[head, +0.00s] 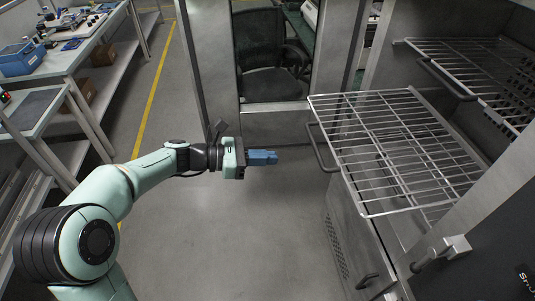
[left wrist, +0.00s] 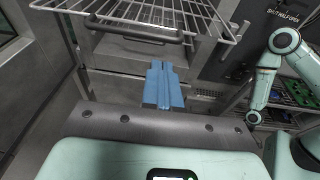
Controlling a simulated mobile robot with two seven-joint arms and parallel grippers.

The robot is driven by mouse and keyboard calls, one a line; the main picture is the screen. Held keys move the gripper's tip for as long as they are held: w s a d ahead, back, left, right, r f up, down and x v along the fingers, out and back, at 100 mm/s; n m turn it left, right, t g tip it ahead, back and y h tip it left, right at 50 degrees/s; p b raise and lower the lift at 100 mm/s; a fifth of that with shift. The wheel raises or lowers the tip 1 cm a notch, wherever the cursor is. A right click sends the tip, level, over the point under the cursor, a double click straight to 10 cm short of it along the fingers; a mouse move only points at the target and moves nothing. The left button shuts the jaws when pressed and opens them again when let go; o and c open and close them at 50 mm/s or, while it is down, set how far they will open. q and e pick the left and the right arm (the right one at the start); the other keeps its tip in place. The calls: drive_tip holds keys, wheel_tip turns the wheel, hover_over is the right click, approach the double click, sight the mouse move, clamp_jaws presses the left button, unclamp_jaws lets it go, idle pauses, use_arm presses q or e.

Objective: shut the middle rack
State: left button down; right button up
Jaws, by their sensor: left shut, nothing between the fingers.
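A wire rack (head: 385,140) is slid well out of the metal cabinet at the right of the head view, with a dark bar handle (head: 320,148) at its front. I take it as the middle rack; it also shows at the top of the left wrist view (left wrist: 205,18), with its handle (left wrist: 135,32) there. My left gripper (head: 276,157) is shut and empty, its blue fingers pointing at the handle from the left, apart from it. In the left wrist view the closed fingers (left wrist: 163,68) lie below the handle. My right gripper cannot be made out.
A higher wire rack (head: 475,60) sits further back in the cabinet. A cabinet latch (head: 440,252) is at the lower right. A chair (head: 270,55) stands behind a metal frame. Workbenches (head: 85,45) line the left. The floor (head: 220,230) below my left gripper is clear.

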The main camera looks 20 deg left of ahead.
use_arm(q)
drive_tip(key=x, duration=1)
drive_tip(key=shift+w+d+f+p, duration=0.2)
drive_tip(key=shift+w+d+p, duration=0.05)
drive_tip(key=shift+w+p, duration=0.05)
use_arm(e)
drive_tip(key=shift+w+r, duration=0.2)
drive_tip(key=shift+r, duration=0.2)
